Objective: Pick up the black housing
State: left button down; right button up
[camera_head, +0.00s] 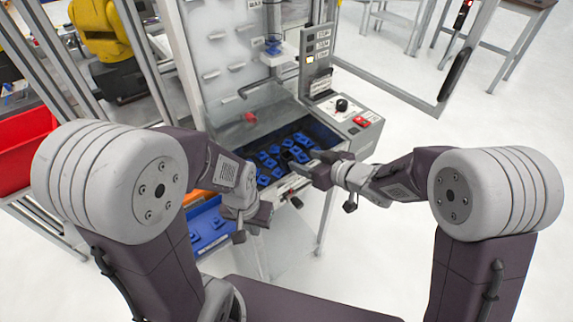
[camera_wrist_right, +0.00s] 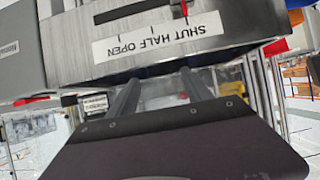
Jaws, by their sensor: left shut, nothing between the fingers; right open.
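Several blue parts (camera_head: 268,160) lie in a dark tray in the work station at the centre of the head view. A dark patch (camera_head: 288,143) shows among them; I cannot tell whether it is the black housing. My right gripper (camera_head: 305,166) is open at the tray's right front edge, partly covering it, with nothing seen held. My left gripper (camera_head: 262,214) is shut and empty, in front of the station and beside a blue bin. The right wrist view shows no housing.
The blue bin (camera_head: 207,236) with blue parts stands low at left, and a red bin (camera_head: 22,150) farther left. A control box (camera_head: 345,115) flanks the tray on the right. A panel labelled SHUT HALF OPEN (camera_wrist_right: 150,40) fills the upper right wrist view. Floor at right is clear.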

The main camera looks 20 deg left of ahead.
aim_at(284, 154)
jog(key=x, duration=0.4)
jog(key=shift+w+f, duration=0.1)
jog(key=b+x, duration=0.1)
jog(key=x, duration=0.4)
jog(key=shift+a+f, duration=0.1)
jog(key=shift+f, duration=0.15)
grip_shut()
